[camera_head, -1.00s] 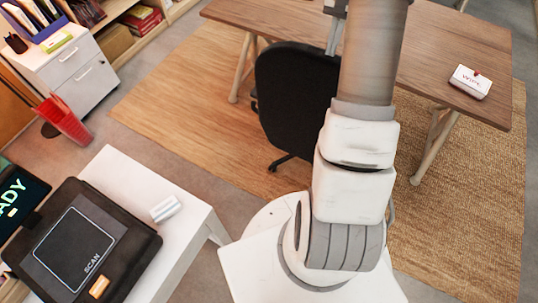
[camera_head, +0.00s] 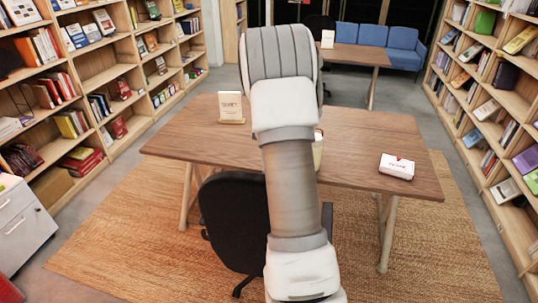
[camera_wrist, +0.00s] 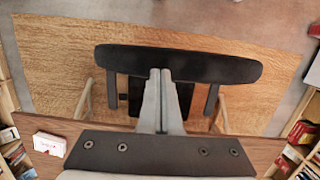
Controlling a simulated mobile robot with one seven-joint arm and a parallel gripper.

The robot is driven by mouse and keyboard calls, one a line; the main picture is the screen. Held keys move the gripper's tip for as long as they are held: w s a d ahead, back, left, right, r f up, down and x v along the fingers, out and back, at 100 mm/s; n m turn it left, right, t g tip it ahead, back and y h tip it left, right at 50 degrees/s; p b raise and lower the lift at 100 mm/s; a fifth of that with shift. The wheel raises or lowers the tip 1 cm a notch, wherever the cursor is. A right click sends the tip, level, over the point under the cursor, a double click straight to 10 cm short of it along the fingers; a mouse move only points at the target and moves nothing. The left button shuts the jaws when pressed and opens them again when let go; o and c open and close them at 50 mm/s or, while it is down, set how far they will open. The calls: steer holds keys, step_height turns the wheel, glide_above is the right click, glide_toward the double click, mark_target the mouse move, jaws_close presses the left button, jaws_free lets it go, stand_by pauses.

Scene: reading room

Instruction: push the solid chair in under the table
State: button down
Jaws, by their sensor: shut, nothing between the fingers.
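A black chair (camera_head: 232,218) stands at the front edge of the brown wooden table (camera_head: 350,135), its backrest toward me. My arm hides its right part in the head view. In the wrist view the backrest (camera_wrist: 215,67) runs across the upper middle, with the seat and armrests partly seen below it. My gripper (camera_wrist: 160,72) is shut and empty. Its fingertips overlap the backrest in the picture; I cannot tell whether they touch it. The table edge (camera_wrist: 262,150) lies low in the wrist view. In the head view my arm hides the gripper.
A white box (camera_head: 397,166) and a small sign (camera_head: 231,107) are on the table. A straw mat (camera_head: 120,235) lies beneath. Bookshelves line both sides. Another black chair (camera_head: 318,28), a second table (camera_head: 350,54) and a blue sofa (camera_head: 388,37) stand at the back.

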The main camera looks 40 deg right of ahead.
steer(key=w+d, duration=0.7)
steer(key=d, duration=0.1)
steer(key=shift+b, duration=0.4)
steer(key=shift+r, duration=0.15)
steer(key=s+a+r+n+t+h, duration=0.15)
steer(key=s+a+r, duration=0.25)
steer(key=a+r, duration=0.55)
steer(key=s+a+r+n+t, duration=0.2)
steer(key=s+a+r+n, duration=0.1)
steer(key=a+r, duration=0.7)
steer(key=s+a+f+n+t, duration=0.1)
steer(key=s+a+f+n, duration=0.1)
steer(key=s+a, duration=0.5)
steer(key=s+a+f+n+t, duration=0.2)
steer(key=s+a, duration=0.6)
steer(key=s, duration=0.5)
steer(key=shift+a+f+n, duration=0.25)
steer(key=shift+f+n, duration=0.05)
steer(key=shift+n, duration=0.35)
steer(key=shift+s+t, duration=0.1)
steer(key=shift+t, duration=0.15)
